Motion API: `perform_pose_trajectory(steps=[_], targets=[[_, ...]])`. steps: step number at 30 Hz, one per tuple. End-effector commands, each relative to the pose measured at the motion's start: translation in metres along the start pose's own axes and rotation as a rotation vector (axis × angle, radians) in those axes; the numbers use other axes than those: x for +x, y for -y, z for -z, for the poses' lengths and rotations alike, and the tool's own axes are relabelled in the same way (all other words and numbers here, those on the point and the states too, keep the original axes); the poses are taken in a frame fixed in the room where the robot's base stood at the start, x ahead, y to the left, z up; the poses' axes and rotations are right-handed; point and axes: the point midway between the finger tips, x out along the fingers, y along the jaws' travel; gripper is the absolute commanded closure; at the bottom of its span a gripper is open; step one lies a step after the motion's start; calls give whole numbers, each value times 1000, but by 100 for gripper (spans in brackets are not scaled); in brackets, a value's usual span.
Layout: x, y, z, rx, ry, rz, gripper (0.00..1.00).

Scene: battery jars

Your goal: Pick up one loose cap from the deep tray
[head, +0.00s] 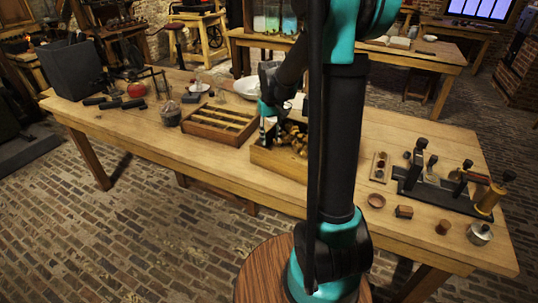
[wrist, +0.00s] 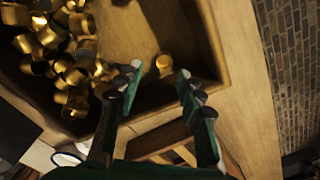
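The deep tray (head: 272,162) is a wooden box on the long table, partly hidden behind my arm in the head view. Its wall (wrist: 207,35) also shows in the wrist view. A pile of brass caps (wrist: 62,60) fills the tray's left part in the wrist view. One loose cap (wrist: 164,63) lies apart from the pile on the bare tray floor. My gripper (wrist: 159,79) is open, its fingers spread over the tray. The lone cap appears just beyond the gap between the fingertips. Nothing shows between the fingers.
A shallow compartmented wooden tray (head: 219,124) stands left of the deep tray. A dark jar (head: 171,114) and a white bowl (head: 246,88) are near it. A black fixture (head: 440,189) and small wooden pieces stand at the right. The table's front left is clear.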

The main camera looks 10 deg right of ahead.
Motion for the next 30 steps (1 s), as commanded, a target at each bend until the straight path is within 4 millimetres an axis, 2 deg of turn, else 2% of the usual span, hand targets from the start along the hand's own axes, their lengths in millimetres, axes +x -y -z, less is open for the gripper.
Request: perform_pose_trajectory(steps=[4,13,23,30], targets=[[9,0,-1,0,0,0,62],[48,2,-3,0,0,0,62],[54,2,-3,0,0,0,62],[54,2,-3,0,0,0,92]])
